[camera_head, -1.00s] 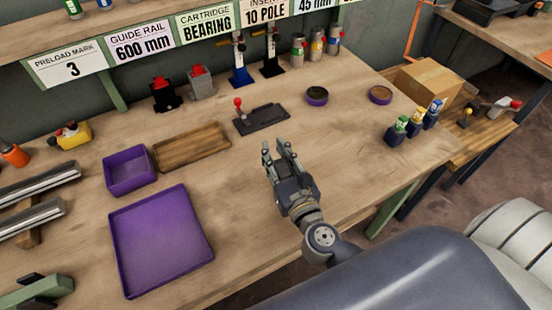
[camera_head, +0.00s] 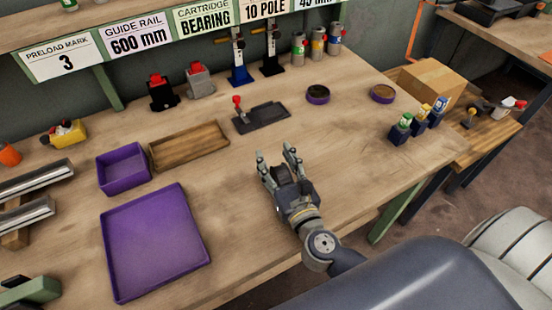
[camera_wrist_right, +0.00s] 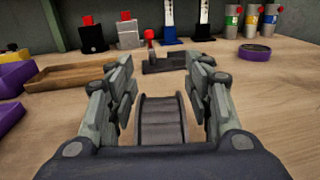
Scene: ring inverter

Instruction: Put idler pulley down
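The idler pulley (camera_wrist_right: 161,122) is a dark grey grooved spool between the two fingers of my right gripper (camera_wrist_right: 163,85) in the wrist view. Wood shows between it and both fingers, so they stand apart from its sides. It appears to rest on the bench top; its lower part is hidden by the gripper body. In the head view the right gripper (camera_head: 278,155) is open over the middle of the bench, with the pulley (camera_head: 281,174) partly visible between the fingers. My left gripper is not clearly in view.
A black fixture with a red knob (camera_head: 261,117) stands behind the gripper. A wooden tray (camera_head: 188,147), a small purple bin (camera_head: 123,169) and a large purple tray (camera_head: 155,243) lie to the left. Small bottles (camera_head: 420,117) stand at the right. Bench around the gripper is clear.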

